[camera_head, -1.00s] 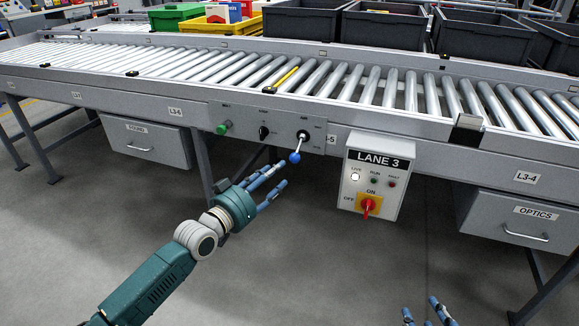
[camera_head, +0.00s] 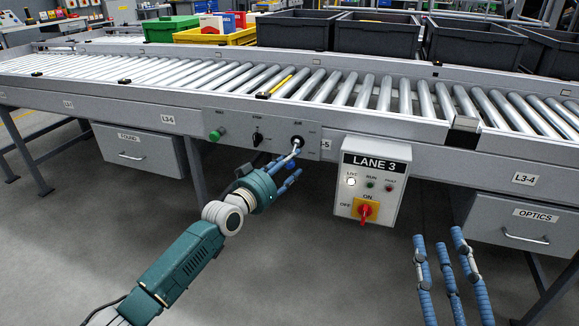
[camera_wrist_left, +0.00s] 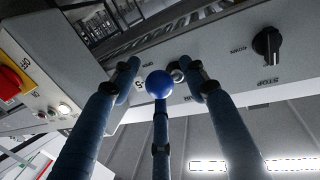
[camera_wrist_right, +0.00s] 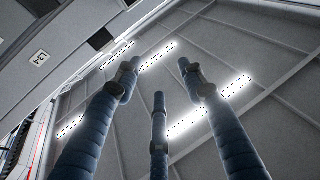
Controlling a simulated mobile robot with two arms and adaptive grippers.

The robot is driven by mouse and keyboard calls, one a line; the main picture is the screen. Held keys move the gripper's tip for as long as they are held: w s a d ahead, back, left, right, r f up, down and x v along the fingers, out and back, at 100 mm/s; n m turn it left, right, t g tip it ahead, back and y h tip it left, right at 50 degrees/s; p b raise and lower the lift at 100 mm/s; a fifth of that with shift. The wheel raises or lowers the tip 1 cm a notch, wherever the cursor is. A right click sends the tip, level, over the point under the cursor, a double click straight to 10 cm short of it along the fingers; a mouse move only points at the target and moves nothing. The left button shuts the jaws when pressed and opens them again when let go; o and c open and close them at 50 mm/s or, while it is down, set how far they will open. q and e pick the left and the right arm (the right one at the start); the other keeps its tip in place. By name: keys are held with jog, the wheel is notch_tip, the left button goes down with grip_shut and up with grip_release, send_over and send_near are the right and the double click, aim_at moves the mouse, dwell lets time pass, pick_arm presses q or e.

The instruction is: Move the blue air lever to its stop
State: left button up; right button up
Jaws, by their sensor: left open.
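The air lever comes out of a dark round pivot (camera_head: 297,140) on the grey control panel under the rollers. In the left wrist view its blue ball knob (camera_wrist_left: 159,84) sits between my left fingers. In the head view my fingers hide the knob. My left gripper (camera_head: 292,170) is open around the knob; I cannot tell whether any finger touches it. My right gripper (camera_head: 448,255) is open and empty at the lower right. It also shows in the right wrist view (camera_wrist_right: 155,80), with nothing between its fingers.
A green button (camera_head: 216,134) and a black selector knob (camera_head: 257,139) sit left of the lever. The LANE 3 box (camera_head: 371,185) with a red switch (camera_head: 364,212) hangs to its right.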

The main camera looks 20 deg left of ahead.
pick_arm(q)
jog(key=shift+w, duration=0.15)
pick_arm(e)
jog(key=shift+s+r, duration=0.1)
jog(key=shift+r, duration=0.25)
pick_arm(q)
grip_shut()
